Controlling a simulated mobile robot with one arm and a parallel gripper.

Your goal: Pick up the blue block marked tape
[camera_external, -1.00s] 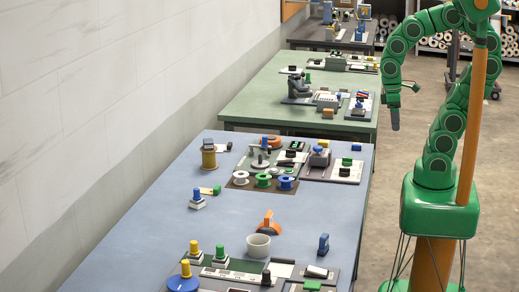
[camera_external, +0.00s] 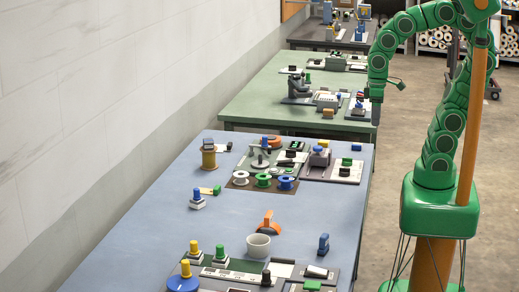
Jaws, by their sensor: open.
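My gripper (camera_external: 376,113) hangs pointing down near the right edge of the green table. It is open, with nothing seen between its fingers, which are small and dark here. Several blue pieces show, and no marking can be read on any of them. A small blue block (camera_external: 357,148) lies at the far right corner of the blue table, nearer the camera and lower in the picture than my gripper. A blue upright piece (camera_external: 323,244) stands at the near right of that table. I cannot tell which is marked tape.
The blue table (camera_external: 160,235) holds spools on a brown mat (camera_external: 240,184), an orange tape dispenser (camera_external: 268,222), a white cup (camera_external: 258,246) and stamp-like pieces. The green table (camera_external: 255,105) stands behind it with equipment. Bare floor lies right of the tables.

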